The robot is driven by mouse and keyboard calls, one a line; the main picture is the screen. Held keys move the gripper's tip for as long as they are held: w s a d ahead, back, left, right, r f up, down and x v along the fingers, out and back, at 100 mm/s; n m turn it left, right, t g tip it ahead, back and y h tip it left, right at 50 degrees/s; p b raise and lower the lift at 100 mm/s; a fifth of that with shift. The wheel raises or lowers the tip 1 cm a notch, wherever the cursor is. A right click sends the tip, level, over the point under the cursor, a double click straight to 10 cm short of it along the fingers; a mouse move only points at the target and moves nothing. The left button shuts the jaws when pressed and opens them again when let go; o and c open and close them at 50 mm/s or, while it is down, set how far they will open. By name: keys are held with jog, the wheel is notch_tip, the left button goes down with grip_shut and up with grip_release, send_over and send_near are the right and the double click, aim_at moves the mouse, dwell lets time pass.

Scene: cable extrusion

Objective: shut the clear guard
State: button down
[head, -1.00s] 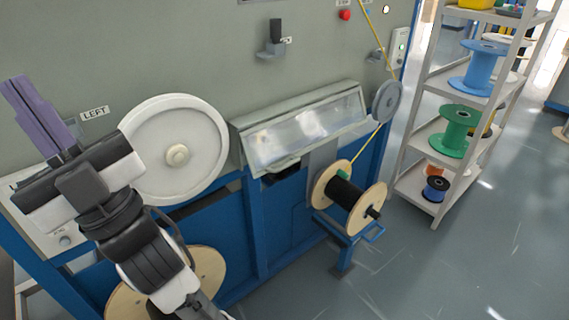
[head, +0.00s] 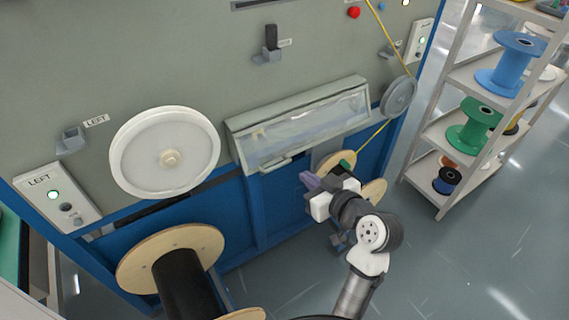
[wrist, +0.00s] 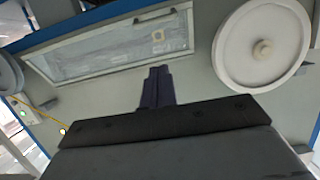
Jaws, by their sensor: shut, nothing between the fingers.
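The clear guard (head: 302,122) is a long see-through panel in a grey-green frame on the machine's face, between two wheels. A small handle (head: 276,165) sits at its lower edge. The guard also shows in the wrist view (wrist: 110,48), where the picture is turned over. I cannot tell for certain how far the panel stands off the machine. My gripper (head: 307,181) is shut and empty, its purple fingers below the guard's lower edge, right of the handle, and apart from it. In the wrist view the shut fingers (wrist: 158,72) point toward the guard's frame.
A white wheel (head: 140,155) is left of the guard and a grey pulley (head: 398,97) carries a yellow cable at right. A wooden spool (head: 373,192) stands partly behind my arm. Another spool (head: 180,285) is at lower left. A shelf (head: 440,135) stands right.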

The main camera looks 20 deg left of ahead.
jog(key=f+p+x, duration=0.2)
jog(key=p+x, duration=0.1)
jog(key=x, duration=0.8)
jog(key=shift+f, duration=0.5)
